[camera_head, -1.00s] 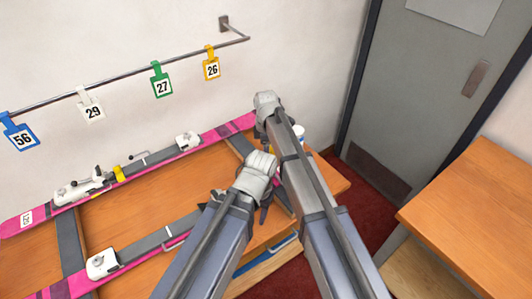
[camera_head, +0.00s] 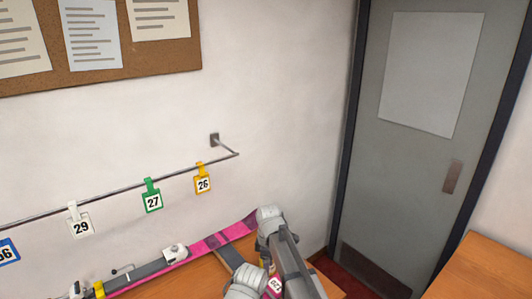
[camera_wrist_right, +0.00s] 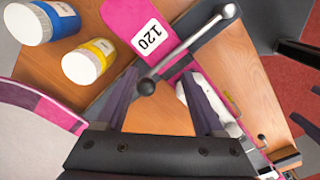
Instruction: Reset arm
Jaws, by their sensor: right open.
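My right gripper (camera_wrist_right: 160,92) shows in the right wrist view with its two dark fingers apart. The ball end of a metal lever (camera_wrist_right: 190,47) appears between and just ahead of the fingers; I cannot tell whether it touches them. Under the lever lies a pink ski with a white 120 label (camera_wrist_right: 150,38). In the head view my right arm (camera_head: 288,262) reaches in from the bottom edge, and its fingers are not clearly visible there. The label 120 also shows beside the arm. My left gripper is not in view.
A blue jar (camera_wrist_right: 42,22) and a yellow-banded jar (camera_wrist_right: 88,62) stand near the right gripper. Another pink ski (camera_head: 215,240) lies along the wooden bench by the wall. Numbered tags hang from a rail (camera_head: 120,187). A grey door (camera_head: 410,150) and another wooden top (camera_head: 485,270) are at right.

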